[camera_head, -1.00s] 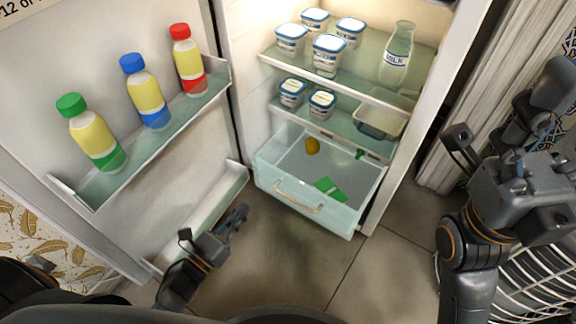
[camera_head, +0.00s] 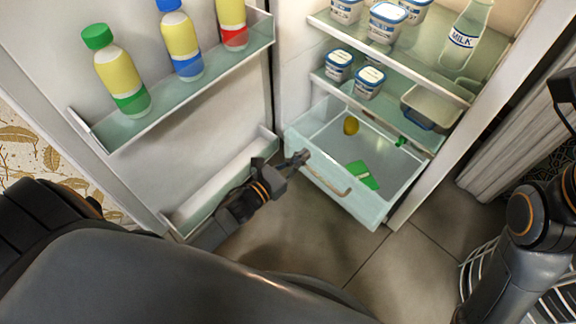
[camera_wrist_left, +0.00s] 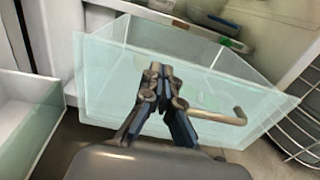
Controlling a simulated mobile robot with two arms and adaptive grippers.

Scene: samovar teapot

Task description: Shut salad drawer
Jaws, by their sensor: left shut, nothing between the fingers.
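The salad drawer (camera_head: 345,205) is a clear, pale box at the bottom of the fridge, pulled out from under the shelves. It holds a yellow fruit (camera_head: 351,125) and a green item (camera_head: 362,175). A bar handle (camera_head: 335,187) runs along its front. My left gripper (camera_head: 303,157) is shut and empty at the left part of the drawer front, near the handle's left end. In the left wrist view, the gripper (camera_wrist_left: 156,72) overlaps the drawer's front panel (camera_wrist_left: 105,85), with the handle (camera_wrist_left: 215,117) to its right. I cannot tell whether it touches. Only part of my right gripper (camera_head: 563,95) shows at the right edge.
The fridge door with bottles on its shelf (camera_head: 190,90) and an empty lower bin (camera_head: 225,180) stands open at the left. Shelves above the drawer hold tubs (camera_head: 370,82), a milk bottle (camera_head: 465,38) and a container (camera_head: 432,105). Floor (camera_head: 310,240) before the drawer is clear.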

